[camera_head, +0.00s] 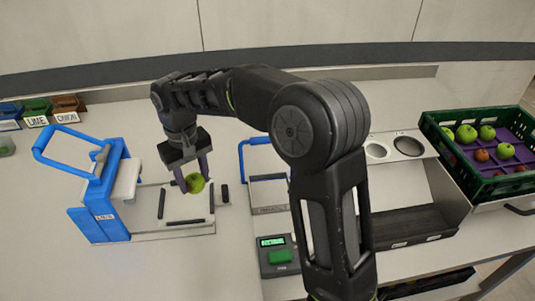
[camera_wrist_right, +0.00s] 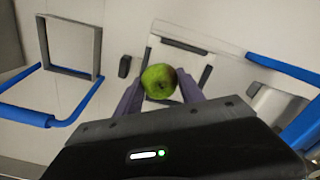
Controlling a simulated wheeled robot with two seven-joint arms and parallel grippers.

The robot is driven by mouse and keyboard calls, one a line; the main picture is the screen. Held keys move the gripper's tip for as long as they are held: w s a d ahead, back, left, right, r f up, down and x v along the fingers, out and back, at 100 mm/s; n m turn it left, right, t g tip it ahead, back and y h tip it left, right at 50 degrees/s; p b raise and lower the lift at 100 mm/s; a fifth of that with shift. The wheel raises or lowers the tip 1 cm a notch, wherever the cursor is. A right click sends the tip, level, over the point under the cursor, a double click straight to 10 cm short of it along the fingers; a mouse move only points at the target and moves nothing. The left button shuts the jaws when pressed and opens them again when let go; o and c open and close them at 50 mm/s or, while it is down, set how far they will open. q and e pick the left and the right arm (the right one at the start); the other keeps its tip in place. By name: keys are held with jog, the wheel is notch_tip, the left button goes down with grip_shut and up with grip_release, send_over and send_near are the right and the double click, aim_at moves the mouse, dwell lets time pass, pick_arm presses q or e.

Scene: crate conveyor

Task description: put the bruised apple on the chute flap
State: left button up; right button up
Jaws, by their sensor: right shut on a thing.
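A green apple (camera_head: 195,182) is held between the fingers of my right gripper (camera_head: 192,176). In the wrist view the apple (camera_wrist_right: 158,80) has a reddish-brown patch on its right side. The gripper (camera_wrist_right: 160,92) is shut on it, above a pale square plate (camera_head: 172,206) edged with dark bars. That plate also shows behind the apple in the wrist view (camera_wrist_right: 192,56). The gap between apple and plate is hard to judge. No readable label marks the chute flap, so I cannot tell whether this plate is it. My left gripper is out of view.
A blue-handled device (camera_head: 98,205) stands left of the plate. A framed panel with a blue handle (camera_head: 268,178) and a scale with a green display (camera_head: 278,256) are to the right. A green crate (camera_head: 462,182) holds several apples at far right. The front-left table is clear.

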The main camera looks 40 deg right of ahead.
jog(key=shift+d, duration=0.1)
jog(key=s+d, duration=0.3)
jog(key=d, duration=0.6)
jog(key=s+d+r+m, duration=0.1)
jog(key=s+d, duration=0.3)
jog(key=d, duration=0.5)
jog(key=shift+s+r, duration=0.3)
notch_tip(320, 180, down, 6)
jog(key=b, duration=0.5)
jog(key=shift+f+b, duration=0.25)
jog(key=shift+b, duration=0.05)
jog(key=shift+f+b, duration=0.65)
jog(key=shift+f, duration=0.4)
